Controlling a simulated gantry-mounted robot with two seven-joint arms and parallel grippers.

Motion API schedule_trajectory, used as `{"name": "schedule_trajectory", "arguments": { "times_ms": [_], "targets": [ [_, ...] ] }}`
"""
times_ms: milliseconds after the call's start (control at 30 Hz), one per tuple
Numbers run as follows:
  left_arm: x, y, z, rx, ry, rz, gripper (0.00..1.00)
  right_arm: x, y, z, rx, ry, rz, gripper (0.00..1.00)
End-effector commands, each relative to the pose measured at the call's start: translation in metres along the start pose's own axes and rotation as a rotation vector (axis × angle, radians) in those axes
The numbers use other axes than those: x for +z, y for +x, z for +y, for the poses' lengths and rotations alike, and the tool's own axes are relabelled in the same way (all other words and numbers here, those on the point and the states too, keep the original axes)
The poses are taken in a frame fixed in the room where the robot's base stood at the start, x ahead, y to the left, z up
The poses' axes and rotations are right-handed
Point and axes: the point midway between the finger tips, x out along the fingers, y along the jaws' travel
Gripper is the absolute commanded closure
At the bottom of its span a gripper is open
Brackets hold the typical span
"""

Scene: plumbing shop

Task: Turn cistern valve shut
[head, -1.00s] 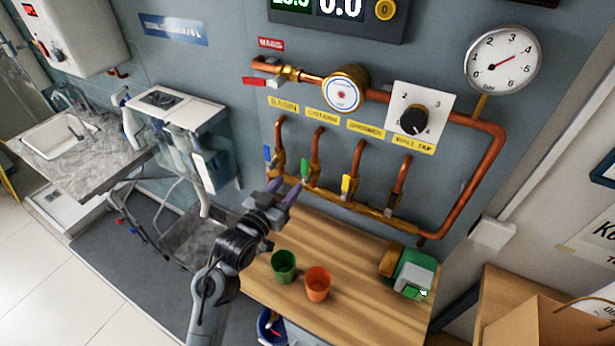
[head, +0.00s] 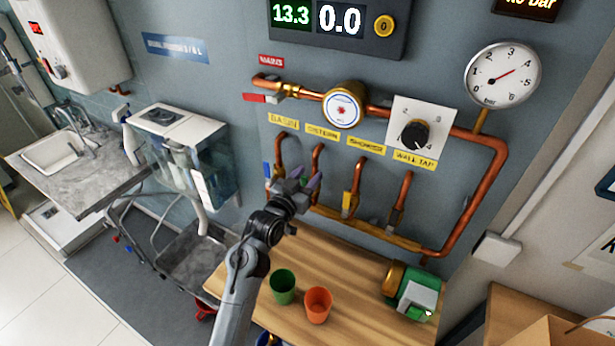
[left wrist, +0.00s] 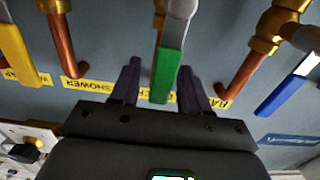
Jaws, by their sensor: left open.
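The cistern valve has a green lever (left wrist: 167,75), which lies roughly along its pipe in the left wrist view. My left gripper (left wrist: 160,72) is open there, with one dark finger on each side of the lever. I cannot tell whether either finger touches it. My right gripper is not in view.
The blue lever (head: 267,172) and yellow lever (head: 347,201) are close on either side. A copper manifold runs below. The wooden bench (head: 345,270) holds a green cup (head: 283,287), an orange cup (head: 318,305) and a green pump (head: 415,295). A gauge (head: 502,75) hangs upper right.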

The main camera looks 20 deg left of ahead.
Motion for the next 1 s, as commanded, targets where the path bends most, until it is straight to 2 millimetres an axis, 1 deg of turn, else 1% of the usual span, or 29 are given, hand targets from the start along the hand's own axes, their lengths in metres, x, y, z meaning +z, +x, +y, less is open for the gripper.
{"name": "schedule_trajectory", "arguments": {
  "times_ms": [100,367,600,667,1000],
  "targets": [
    [0.0001,0.0037,0.0000,0.000,-0.001,0.000,0.54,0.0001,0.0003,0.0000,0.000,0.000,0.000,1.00],
    [0.0001,0.0040,-0.0001,-0.001,-0.001,0.000,0.54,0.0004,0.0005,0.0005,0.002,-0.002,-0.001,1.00],
    [0.0001,0.0039,-0.0001,0.000,-0.001,0.000,0.91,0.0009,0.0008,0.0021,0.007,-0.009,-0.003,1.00],
    [0.0001,0.0039,-0.0001,0.000,-0.001,0.000,1.00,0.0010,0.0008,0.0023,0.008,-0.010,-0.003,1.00],
    [-0.0001,0.0035,-0.0005,-0.001,0.004,0.000,1.00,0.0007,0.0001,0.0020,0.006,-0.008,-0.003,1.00]
  ]
}}
